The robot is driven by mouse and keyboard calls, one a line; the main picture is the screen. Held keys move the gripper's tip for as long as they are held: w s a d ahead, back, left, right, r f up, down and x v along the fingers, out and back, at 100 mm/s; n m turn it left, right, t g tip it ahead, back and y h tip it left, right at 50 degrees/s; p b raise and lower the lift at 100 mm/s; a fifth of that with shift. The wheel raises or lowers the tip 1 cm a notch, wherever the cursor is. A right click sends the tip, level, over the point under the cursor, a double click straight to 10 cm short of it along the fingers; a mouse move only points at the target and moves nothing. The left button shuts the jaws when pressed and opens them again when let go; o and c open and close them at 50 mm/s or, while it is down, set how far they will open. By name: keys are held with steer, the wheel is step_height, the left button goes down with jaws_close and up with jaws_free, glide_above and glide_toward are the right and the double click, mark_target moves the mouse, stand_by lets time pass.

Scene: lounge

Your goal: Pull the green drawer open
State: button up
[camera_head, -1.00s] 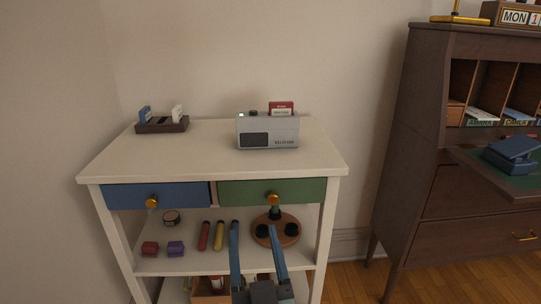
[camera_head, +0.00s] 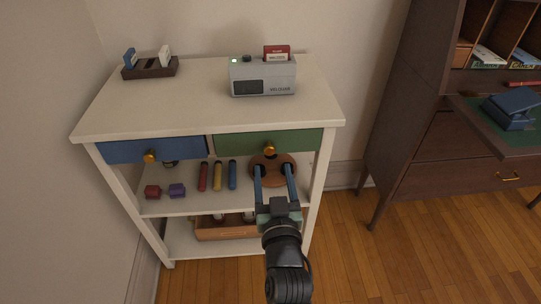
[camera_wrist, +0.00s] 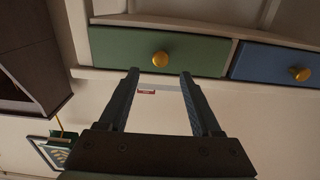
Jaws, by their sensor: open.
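The green drawer (camera_head: 235,144) is at the right of the white cabinet's top row and looks shut, its front level with the blue drawer. Its round brass knob (camera_head: 269,149) sits mid-front. My gripper (camera_head: 273,168) is open and empty, its two fingers pointing toward the cabinet with tips just below the knob in the head view. In the wrist view, which is turned over, the green drawer (camera_wrist: 120,48) fills the upper left, and the knob (camera_wrist: 160,59) lies between the lines of the open fingers (camera_wrist: 159,74), apart from both. The remaining gap in depth is unclear.
A blue drawer (camera_head: 180,150) with its own knob is beside the green one. A grey device (camera_head: 262,80) and a card rack (camera_head: 150,68) stand on the cabinet top (camera_head: 200,105). Coloured cylinders and a round brown stand (camera_head: 285,159) are on the shelf below. A dark desk (camera_head: 425,150) stands right.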

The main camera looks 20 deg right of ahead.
mark_target(270, 151)
steer(key=x, duration=0.5)
steer(key=shift+w+b, duration=0.35)
steer(key=shift+w, duration=0.05)
jaws_close()
stand_by(1.1)
